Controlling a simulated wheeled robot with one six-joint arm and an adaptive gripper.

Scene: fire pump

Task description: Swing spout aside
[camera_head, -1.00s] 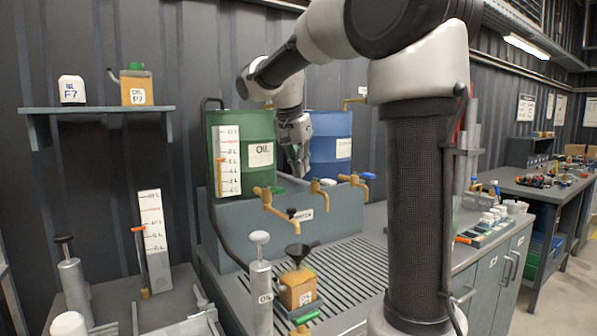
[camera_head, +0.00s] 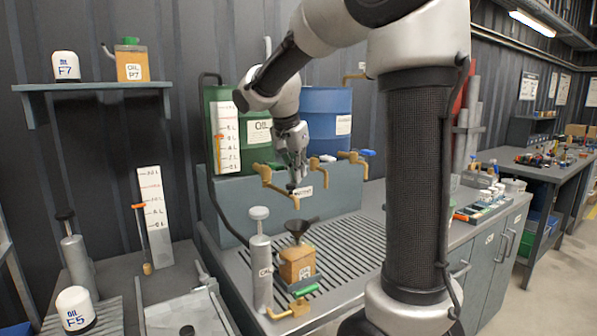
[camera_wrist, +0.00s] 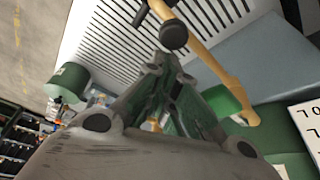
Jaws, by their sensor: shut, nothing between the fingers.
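The brass spout (camera_head: 280,187) on the left tap juts out over the slatted drain top, with its outlet end bent downward. In the wrist view the spout (camera_wrist: 208,60) runs diagonally past my fingertips, with a round black knob (camera_wrist: 174,36) beside them. My gripper (camera_head: 297,182) points down close to the spout's outlet end. In the wrist view my gripper (camera_wrist: 165,72) is shut and empty. I cannot tell whether the fingertips touch the spout. The middle tap (camera_head: 314,166) is partly hidden behind my gripper.
A funnel (camera_head: 299,229) sits on the amber oil container (camera_head: 297,265) below the spout. A white-topped pump cylinder (camera_head: 261,262) stands left of it. Another brass tap (camera_head: 352,157) is to the right. The green drum (camera_head: 245,162) and blue drum (camera_head: 328,117) stand behind.

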